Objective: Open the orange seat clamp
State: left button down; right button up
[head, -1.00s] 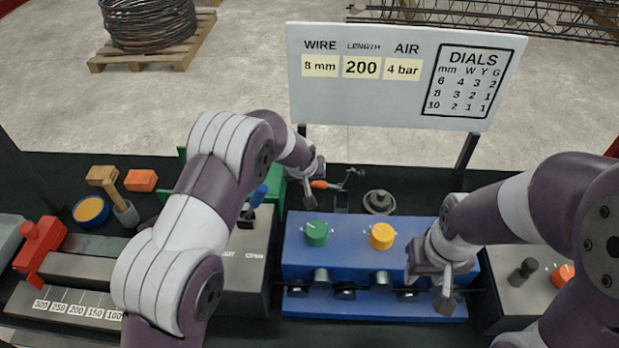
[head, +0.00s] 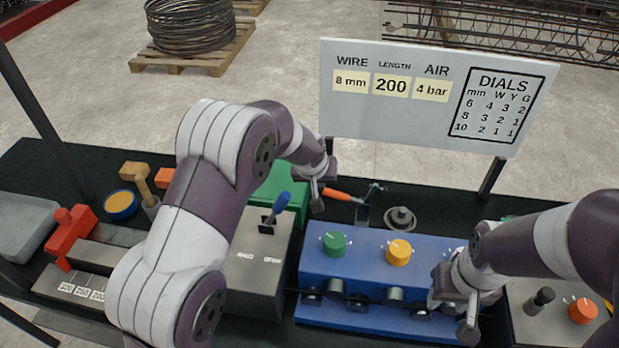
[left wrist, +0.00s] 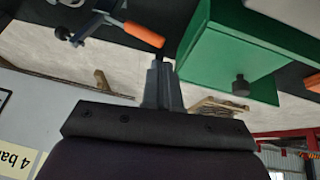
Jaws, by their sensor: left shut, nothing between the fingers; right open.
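The seat clamp has an orange handle (head: 340,195) and a dark metal arm, standing behind the blue dial box. In the left wrist view its orange handle (left wrist: 144,34) lies near the top, with the metal part to its left. My left gripper (head: 317,203) is shut and empty, just left of the handle's end. In the left wrist view its closed fingers (left wrist: 162,80) point toward the handle, with no clear contact. My right gripper (head: 466,325) is open in front of the blue box's right end and hides part of it.
The blue box (head: 350,268) carries a green dial (head: 334,244) and a yellow dial (head: 398,253). A green block (head: 282,188) stands left of the clamp, also in the left wrist view (left wrist: 245,50). A round grey part (head: 400,218) lies right.

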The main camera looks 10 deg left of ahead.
pick_arm(q)
jog(key=a+r, duration=0.1)
jog(key=s+a+r, duration=0.1)
jog(key=a, duration=0.1)
jog(key=shift+s+r+b, duration=0.2)
jog(key=shift+b, duration=0.1)
pick_arm(e)
jog(key=shift+w+a+f, duration=0.15)
jog(key=shift+w+f, duration=0.1)
jog(key=shift+f, duration=0.35)
pick_arm(q)
jog(key=shift+w+a, duration=0.1)
jog(key=shift+a, duration=0.05)
pick_arm(e)
jog(key=shift+w+a, duration=0.1)
